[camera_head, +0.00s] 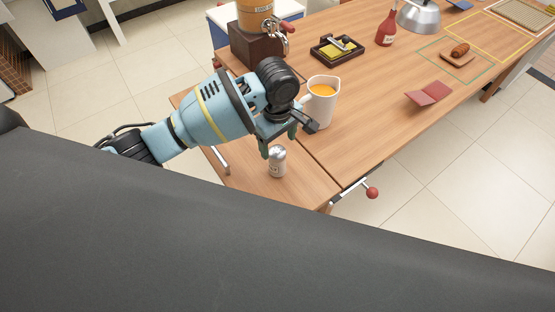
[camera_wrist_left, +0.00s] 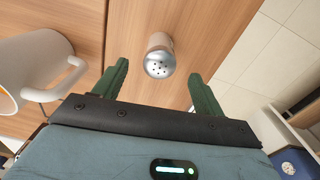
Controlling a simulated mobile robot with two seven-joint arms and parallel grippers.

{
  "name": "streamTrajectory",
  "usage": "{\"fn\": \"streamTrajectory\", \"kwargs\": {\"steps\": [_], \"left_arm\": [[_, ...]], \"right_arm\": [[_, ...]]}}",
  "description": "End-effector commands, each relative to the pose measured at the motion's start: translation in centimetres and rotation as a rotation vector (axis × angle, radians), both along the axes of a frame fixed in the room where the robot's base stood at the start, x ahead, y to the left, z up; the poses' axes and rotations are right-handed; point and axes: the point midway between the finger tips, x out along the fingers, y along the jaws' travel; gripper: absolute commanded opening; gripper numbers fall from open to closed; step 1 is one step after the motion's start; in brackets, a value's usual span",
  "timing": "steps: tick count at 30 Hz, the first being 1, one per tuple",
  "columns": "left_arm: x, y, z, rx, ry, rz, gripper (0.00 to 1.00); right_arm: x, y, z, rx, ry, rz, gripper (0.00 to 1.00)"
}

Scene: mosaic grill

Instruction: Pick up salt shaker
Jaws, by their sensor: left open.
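The salt shaker (camera_head: 277,163) is a small white cylinder with a silver top, upright on the wooden table near its front edge. In the left wrist view the salt shaker (camera_wrist_left: 159,57) shows its perforated metal cap, between and beyond the two green fingertips. My left gripper (camera_head: 279,143) is above the shaker, with its fingers pointing down. It also shows in the left wrist view (camera_wrist_left: 156,82), open and empty, with the fingers apart on either side of the shaker. I see no contact between them. My right gripper is in neither view.
A white pitcher (camera_head: 321,103) with orange liquid stands close beside the gripper; its handle also shows in the left wrist view (camera_wrist_left: 58,86). A dispenser on a dark wooden base (camera_head: 255,47), a black tray (camera_head: 337,48) and a red bottle (camera_head: 387,29) stand farther back.

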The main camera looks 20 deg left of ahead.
Motion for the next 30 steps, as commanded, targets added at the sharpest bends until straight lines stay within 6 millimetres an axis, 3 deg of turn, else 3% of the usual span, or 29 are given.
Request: {"fn": "streamTrajectory", "kwargs": {"steps": [6,13,21,30], "left_arm": [[-0.1,0.1,-2.4,0.001,0.005,-0.001,0.71],[0.0,0.2,-3.2,0.002,0.003,-0.001,0.71],[0.2,0.4,-6.9,0.0,0.004,-0.002,0.71],[0.3,0.4,-7.5,0.0,-0.001,-0.002,0.71]], "right_arm": [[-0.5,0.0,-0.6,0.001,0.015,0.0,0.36],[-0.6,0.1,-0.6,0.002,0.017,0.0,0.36],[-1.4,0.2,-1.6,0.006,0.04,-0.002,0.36],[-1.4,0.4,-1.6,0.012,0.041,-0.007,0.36]]}}
